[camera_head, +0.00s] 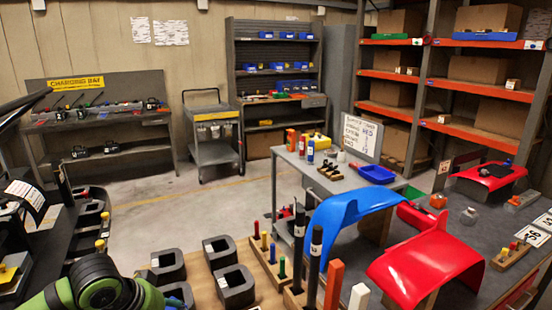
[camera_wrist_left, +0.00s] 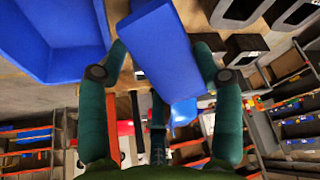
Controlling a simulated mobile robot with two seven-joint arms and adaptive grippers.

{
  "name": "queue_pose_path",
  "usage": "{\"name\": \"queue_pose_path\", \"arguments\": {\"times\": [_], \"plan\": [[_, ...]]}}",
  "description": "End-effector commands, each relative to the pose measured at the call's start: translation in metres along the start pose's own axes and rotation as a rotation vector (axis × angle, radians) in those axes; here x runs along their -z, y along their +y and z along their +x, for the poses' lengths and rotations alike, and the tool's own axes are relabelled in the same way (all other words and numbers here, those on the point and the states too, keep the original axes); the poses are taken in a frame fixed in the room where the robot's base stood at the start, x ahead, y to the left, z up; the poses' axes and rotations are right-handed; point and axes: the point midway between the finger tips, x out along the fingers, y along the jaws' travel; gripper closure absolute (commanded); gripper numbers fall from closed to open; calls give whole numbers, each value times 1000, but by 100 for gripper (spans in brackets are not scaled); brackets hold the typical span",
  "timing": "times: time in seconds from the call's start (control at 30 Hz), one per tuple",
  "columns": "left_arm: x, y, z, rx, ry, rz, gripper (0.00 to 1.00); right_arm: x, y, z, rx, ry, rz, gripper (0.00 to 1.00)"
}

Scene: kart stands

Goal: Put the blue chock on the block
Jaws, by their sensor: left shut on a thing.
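The blue chock (camera_wrist_left: 165,50) is a long blue piece in the left wrist view. It sits between the two teal fingers of my left gripper (camera_wrist_left: 158,68), which is shut on it. In the head view only a green and dark part of my left arm shows at the bottom left; the gripper and chock are out of that view. Several dark hollow blocks (camera_head: 235,287) lie on a wooden board at the bottom centre of the head view. Similar dark blocks (camera_wrist_left: 240,47) show at the upper right of the wrist view. I cannot tell which is the task's block.
A large blue bin-like thing (camera_wrist_left: 55,45) is at the upper left of the wrist view. Upright pegs and posts (camera_head: 315,262) stand right of the blocks. Blue and red curved panels (camera_head: 428,265) cover part of the right-hand table. Open floor (camera_head: 195,215) lies behind.

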Motion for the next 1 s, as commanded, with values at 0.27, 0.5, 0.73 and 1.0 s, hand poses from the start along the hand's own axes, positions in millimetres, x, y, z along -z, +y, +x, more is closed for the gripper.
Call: {"name": "queue_pose_path", "arguments": {"times": [0.27,0.5,0.73,1.0], "plan": [[-36,57,-8,122,4,-265,76,-2,0,23,-1,0,1,60],[-54,79,-20,192,3,-426,76,-2,0,31,-1,1,1,60],[-58,82,-23,206,-1,-462,76,-2,0,31,-1,1,1,60],[-58,82,-23,204,-1,-461,76,-2,0,31,-1,1,1,60]]}}
